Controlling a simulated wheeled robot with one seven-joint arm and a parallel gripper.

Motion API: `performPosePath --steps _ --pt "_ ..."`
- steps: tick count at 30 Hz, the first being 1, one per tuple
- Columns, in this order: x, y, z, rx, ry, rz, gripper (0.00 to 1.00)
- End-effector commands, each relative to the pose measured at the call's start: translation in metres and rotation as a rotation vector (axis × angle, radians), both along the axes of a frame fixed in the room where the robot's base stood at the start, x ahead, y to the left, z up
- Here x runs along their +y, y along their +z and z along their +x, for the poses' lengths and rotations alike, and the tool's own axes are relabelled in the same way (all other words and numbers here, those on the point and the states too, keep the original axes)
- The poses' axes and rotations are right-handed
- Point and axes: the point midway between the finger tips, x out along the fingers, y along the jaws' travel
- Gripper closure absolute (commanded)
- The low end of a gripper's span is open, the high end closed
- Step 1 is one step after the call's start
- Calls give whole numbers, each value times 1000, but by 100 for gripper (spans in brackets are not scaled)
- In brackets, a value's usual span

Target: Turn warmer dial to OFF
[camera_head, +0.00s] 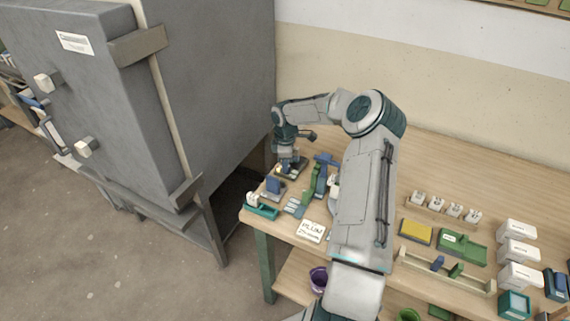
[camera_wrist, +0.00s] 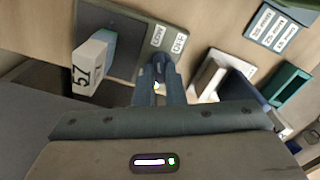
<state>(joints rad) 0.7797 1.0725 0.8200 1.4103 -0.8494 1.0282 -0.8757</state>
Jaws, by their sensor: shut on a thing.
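The warmer is a low dark-topped unit (camera_wrist: 122,22) in the wrist view. In the head view the warmer (camera_head: 297,171) sits at the table's far left corner. My gripper (camera_wrist: 159,68) points down at the panel, just below the labels. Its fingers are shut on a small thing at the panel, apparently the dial. The fingers hide most of it, so its setting cannot be read. In the head view my gripper (camera_head: 288,168) is over the warmer.
A pale block marked 57 (camera_wrist: 92,66) stands on the warmer's left side in the wrist view. A blue block (camera_head: 274,186), a green stand (camera_head: 311,184) and a PLUM card (camera_head: 312,232) are close by. A grey kiln-like cabinet (camera_head: 215,80) stands left of the table.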

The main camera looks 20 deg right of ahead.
Motion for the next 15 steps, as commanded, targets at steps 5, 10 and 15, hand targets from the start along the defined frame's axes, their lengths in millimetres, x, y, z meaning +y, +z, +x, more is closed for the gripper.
performPosePath --steps 5,10,15 --pt "1 -1 0 3 -25 1 100" --pt "0 -2 0 3 -100 -1 100" --pt "0 -2 1 1 -226 -1 100"
